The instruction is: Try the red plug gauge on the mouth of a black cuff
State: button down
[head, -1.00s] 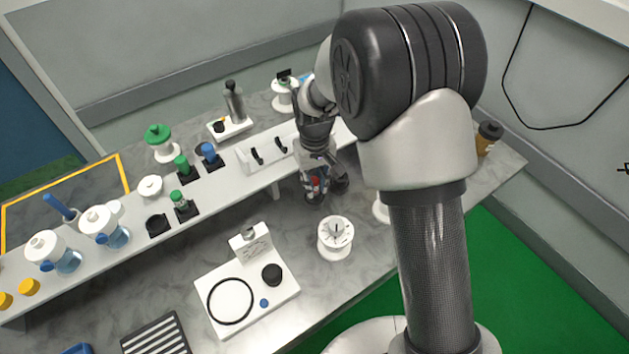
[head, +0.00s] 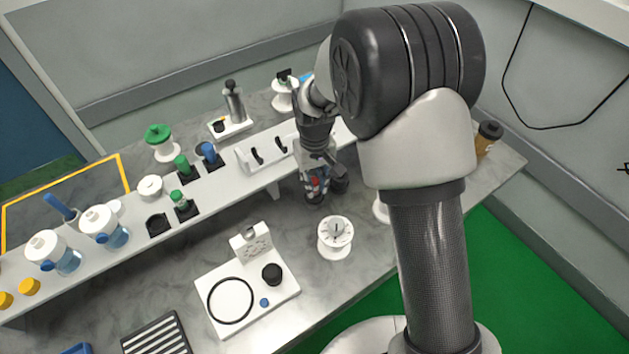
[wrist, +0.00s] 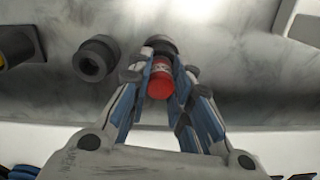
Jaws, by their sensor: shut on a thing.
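My gripper (head: 316,186) points down at the worktop, close to the front edge of the raised white shelf. In the wrist view its blue-lined fingers (wrist: 161,75) are shut on the red plug gauge (wrist: 161,83). A little red of the plug also shows between the fingers in the head view (head: 315,182). A black cuff (wrist: 160,42) lies just beyond the plug's far end, partly hidden by fingers and plug. I cannot tell whether plug and cuff touch. A second black cuff (wrist: 95,58), its round mouth visible, stands to the left, apart from the fingers.
The white shelf (head: 228,186) holds green and blue tools, white-capped jars and a hook block (head: 262,155). A white round dial stand (head: 335,236) is near my gripper. A white board (head: 247,300) carries a black ring and black knob. The worktop between is clear.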

jog(key=shift+r, duration=0.15)
jog(key=shift+r+p, duration=2.65)
jog(key=shift+r, duration=0.7)
